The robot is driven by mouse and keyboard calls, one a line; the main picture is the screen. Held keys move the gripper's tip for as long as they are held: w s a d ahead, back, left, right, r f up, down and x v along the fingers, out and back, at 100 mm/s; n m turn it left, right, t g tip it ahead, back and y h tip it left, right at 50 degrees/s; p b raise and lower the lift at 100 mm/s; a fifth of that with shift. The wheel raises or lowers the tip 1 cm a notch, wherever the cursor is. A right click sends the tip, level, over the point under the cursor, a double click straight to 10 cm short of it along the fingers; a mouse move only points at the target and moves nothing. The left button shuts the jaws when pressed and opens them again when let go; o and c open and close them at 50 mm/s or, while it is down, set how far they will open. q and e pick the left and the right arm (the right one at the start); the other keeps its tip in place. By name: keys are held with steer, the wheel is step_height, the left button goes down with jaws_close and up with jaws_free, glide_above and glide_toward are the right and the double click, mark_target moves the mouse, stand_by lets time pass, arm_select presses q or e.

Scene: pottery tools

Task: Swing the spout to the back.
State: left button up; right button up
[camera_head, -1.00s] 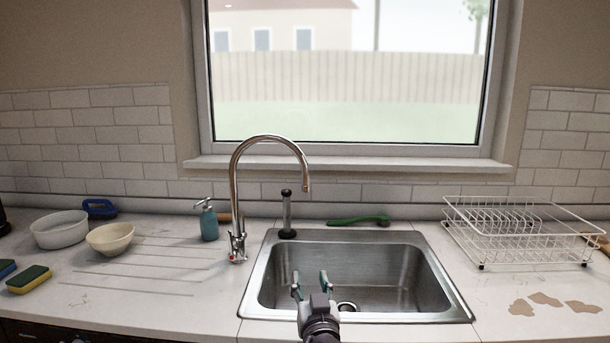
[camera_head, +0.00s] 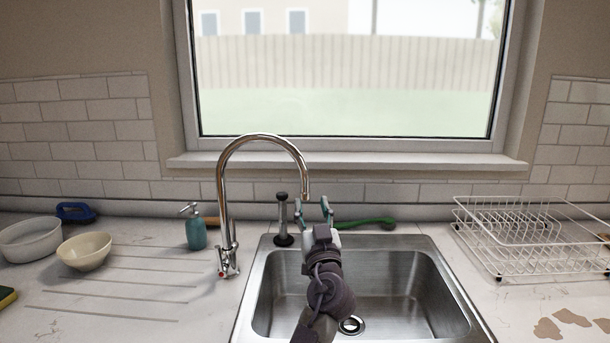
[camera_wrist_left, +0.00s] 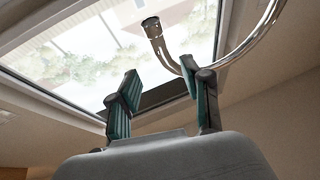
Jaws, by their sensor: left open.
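The chrome tap spout (camera_head: 264,136) rises from its base (camera_head: 229,262) at the left of the steel sink and arches right. Its open end hangs over the back edge of the sink. My left gripper (camera_head: 312,207) is open, with its fingers raised just below and around the spout's end in the picture. In the left wrist view the spout (camera_wrist_left: 160,45) comes down beyond the open fingers (camera_wrist_left: 160,72), its end towards the top. I see no contact between the fingers and the spout. The right gripper is not in view.
A dark plunger-like tool (camera_head: 283,220) stands behind the sink (camera_head: 450,290), with a green brush (camera_head: 370,223) beside it. A teal soap bottle (camera_head: 196,232) stands left of the tap. A white dish rack (camera_head: 520,235) is at the right. The window sill (camera_head: 350,163) runs behind.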

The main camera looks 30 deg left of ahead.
mark_target(306, 183)
arm_select(q)
steer(key=p+x, duration=0.2)
steer(key=x, duration=0.6)
steer(key=shift+w+a, duration=0.1)
steer(key=shift+a, duration=0.1)
steer(key=shift+w+a, duration=0.4)
steer(key=shift+w, duration=0.05)
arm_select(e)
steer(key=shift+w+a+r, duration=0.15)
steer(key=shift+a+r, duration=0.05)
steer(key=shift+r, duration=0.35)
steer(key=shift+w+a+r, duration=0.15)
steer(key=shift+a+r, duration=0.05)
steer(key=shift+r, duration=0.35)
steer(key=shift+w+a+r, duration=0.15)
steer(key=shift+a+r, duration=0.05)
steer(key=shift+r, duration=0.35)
arm_select(q)
jaws_close()
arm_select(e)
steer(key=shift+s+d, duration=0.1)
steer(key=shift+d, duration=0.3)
